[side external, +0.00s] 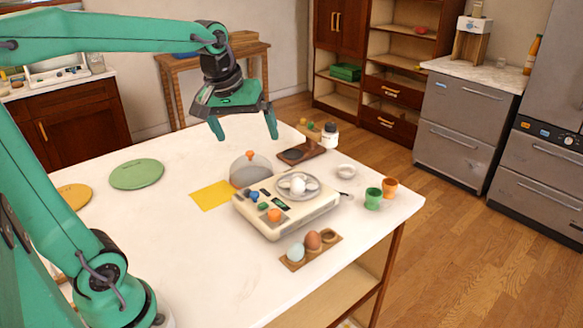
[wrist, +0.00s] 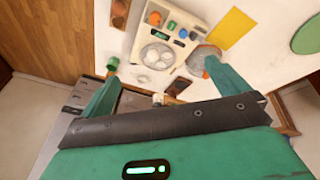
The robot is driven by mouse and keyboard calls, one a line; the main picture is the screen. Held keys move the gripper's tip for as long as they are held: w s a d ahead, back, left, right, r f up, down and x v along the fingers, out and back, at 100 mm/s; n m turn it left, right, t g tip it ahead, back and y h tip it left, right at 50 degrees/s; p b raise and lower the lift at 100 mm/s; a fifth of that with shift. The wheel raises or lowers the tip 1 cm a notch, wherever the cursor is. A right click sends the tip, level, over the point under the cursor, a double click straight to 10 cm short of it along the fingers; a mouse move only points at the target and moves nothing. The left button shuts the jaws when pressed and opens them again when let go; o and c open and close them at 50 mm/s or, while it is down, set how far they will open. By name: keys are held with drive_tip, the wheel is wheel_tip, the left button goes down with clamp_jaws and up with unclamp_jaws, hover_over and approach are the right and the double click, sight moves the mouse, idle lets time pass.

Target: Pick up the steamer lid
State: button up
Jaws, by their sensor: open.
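The steamer lid (side external: 243,172) is a translucent grey dome with an orange knob (side external: 250,154) on top. It stands on the white table beside the back left of the cream egg steamer (side external: 262,225). In the wrist view the lid (wrist: 203,52) is partly hidden by one finger. My gripper (side external: 244,128) is open and empty, fingers pointing down, above the lid and apart from it. In the wrist view my gripper (wrist: 160,76) shows both fingers spread. White eggs (side external: 298,184) sit in the steamer's uncovered round tray.
A yellow sheet (side external: 210,195) lies left of the lid. An egg holder (side external: 295,262) stands before the steamer; green (side external: 373,199) and orange (side external: 390,187) cups stand right. The table's left middle is largely clear.

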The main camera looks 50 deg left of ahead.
drive_tip(key=w+a+f+n+g, duration=0.1)
drive_tip(key=w+a+n, duration=0.3)
drive_tip(key=w+a, duration=0.15)
drive_tip(key=n+g, duration=0.3)
drive_tip(key=n, duration=0.8)
hover_over(250, 152)
drive_tip(key=shift+h, duration=0.4)
wheel_tip(250, 152, down, 13)
drive_tip(key=shift+d+f, duration=0.1)
drive_tip(key=shift+a+f, duration=0.25)
drive_tip(key=shift+f, duration=0.1)
drive_tip(key=shift+f, duration=1.2)
drive_tip(key=shift+f, duration=0.15)
drive_tip(key=shift+d+f, duration=0.15)
drive_tip(key=shift+f, duration=2.3)
drive_tip(key=shift+c, duration=0.4)
